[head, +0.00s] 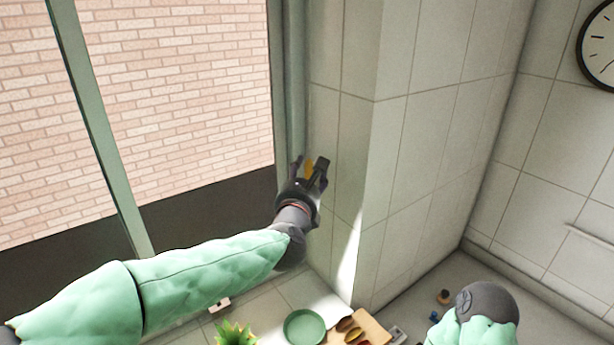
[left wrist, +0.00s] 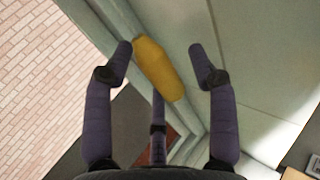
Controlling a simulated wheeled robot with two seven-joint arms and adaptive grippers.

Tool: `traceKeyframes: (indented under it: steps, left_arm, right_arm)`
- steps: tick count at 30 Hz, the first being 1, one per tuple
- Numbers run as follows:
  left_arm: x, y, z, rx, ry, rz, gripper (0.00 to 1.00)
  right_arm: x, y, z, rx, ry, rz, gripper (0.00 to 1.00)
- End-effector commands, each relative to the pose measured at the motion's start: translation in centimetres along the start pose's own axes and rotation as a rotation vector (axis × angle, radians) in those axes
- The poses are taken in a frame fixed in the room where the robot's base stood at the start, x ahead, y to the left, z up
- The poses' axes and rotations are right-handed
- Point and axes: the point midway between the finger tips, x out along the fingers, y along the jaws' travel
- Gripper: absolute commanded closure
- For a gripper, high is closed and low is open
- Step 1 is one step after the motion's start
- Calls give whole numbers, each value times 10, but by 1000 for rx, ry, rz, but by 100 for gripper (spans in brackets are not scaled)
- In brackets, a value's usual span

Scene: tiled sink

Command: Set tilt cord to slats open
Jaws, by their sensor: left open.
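A yellow-orange piece, probably the tilt cord's handle (head: 309,169), shows by the window's right frame in the head view. In the left wrist view this yellow handle (left wrist: 157,68) is elongated and slanted, lying between my fingers. My left gripper (head: 311,164) is raised at the window corner with its fingers spread. In the left wrist view the left gripper's fingertips (left wrist: 160,50) stand on either side of the handle, with visible gaps. No thin cord or slats can be made out. My right gripper is not visible; only part of my right arm shows at the lower right.
A window frame (head: 100,150) with brick beyond is at left, and a tiled wall corner (head: 365,180) stands close right of my gripper. Below are a green plate (head: 305,327), a cutting board (head: 375,329) with food and a plant (head: 235,334). A clock (head: 600,45) hangs at right.

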Motion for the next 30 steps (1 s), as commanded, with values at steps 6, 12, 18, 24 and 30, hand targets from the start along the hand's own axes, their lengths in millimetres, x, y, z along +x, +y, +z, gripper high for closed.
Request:
traceKeyframes:
  steps: [6, 12, 18, 24, 30]
  left_arm:
    - [-10, 0, 2, -1, -3, -1, 42]
    - [-40, 0, 2, -1, -4, -1, 42]
    - [-75, 0, 2, -2, -3, -2, 42]
    - [-104, 0, 1, -1, -1, -2, 42]
    - [-118, 0, 0, 0, 0, -1, 42]
  right_arm:
    - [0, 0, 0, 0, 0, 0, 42]
    - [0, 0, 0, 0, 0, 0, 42]
    - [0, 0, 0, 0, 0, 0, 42]
    - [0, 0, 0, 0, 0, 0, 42]
    - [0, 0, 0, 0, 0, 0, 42]
